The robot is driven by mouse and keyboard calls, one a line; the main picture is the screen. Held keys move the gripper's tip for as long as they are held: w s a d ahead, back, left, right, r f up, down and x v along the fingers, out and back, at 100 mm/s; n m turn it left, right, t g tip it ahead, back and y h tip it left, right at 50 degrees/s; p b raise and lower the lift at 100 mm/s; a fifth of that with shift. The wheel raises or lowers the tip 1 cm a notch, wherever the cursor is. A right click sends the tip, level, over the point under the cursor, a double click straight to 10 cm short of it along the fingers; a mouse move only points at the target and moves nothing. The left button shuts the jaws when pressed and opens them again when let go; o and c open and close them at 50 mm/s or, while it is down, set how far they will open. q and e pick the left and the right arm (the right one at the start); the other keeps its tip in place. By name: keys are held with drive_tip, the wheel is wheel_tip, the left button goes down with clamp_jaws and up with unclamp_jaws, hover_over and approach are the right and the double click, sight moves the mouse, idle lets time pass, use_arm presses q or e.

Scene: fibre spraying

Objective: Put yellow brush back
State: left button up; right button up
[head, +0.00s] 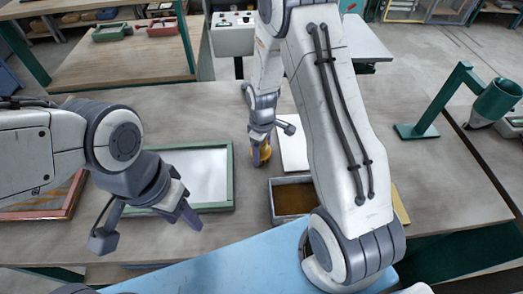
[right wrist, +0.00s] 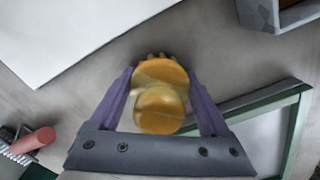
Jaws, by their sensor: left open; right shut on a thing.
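The yellow brush (head: 261,153) is in my right gripper (head: 260,142), over the middle of the table in the head view. In the right wrist view its round yellow top (right wrist: 160,108) sits between the two purple fingers of my right gripper (right wrist: 160,98), with a wider yellow part and small bumps beyond it. I cannot tell whether the brush touches the table. My left gripper (head: 147,228) is open and empty, over the near left part of the table by the green-framed tray (head: 231,180).
A metal box (head: 290,183) with amber contents stands right of the brush, partly hidden by my right arm. A white board (head: 293,150) lies behind it. A red-framed tray (head: 68,205) is at left. A green stand (head: 437,105) with a cup is at right. A red cylinder (right wrist: 36,140) shows in the wrist view.

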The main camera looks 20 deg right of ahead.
drive_tip(key=shift+f, duration=0.15)
drive_tip(key=o, duration=1.2)
drive_tip(key=shift+c, duration=0.2)
drive_tip(key=shift+r, duration=0.25)
drive_tip(key=shift+w+r, duration=0.1)
drive_tip(key=shift+r, duration=0.2)
wheel_tip(320, 180, up, 10)
drive_tip(key=shift+r+b, duration=0.2)
drive_tip(key=shift+b, duration=0.75)
drive_tip(key=shift+a+r, duration=0.1)
drive_tip(key=shift+r, duration=0.3)
drive_tip(key=s+a+r, duration=0.6)
drive_tip(key=s+a, duration=0.5)
drive_tip(key=s+a+r+m+y, duration=0.1)
drive_tip(key=s+a, duration=0.2)
drive_tip(key=s, duration=0.9)
drive_tip(key=shift+s+r, duration=0.35)
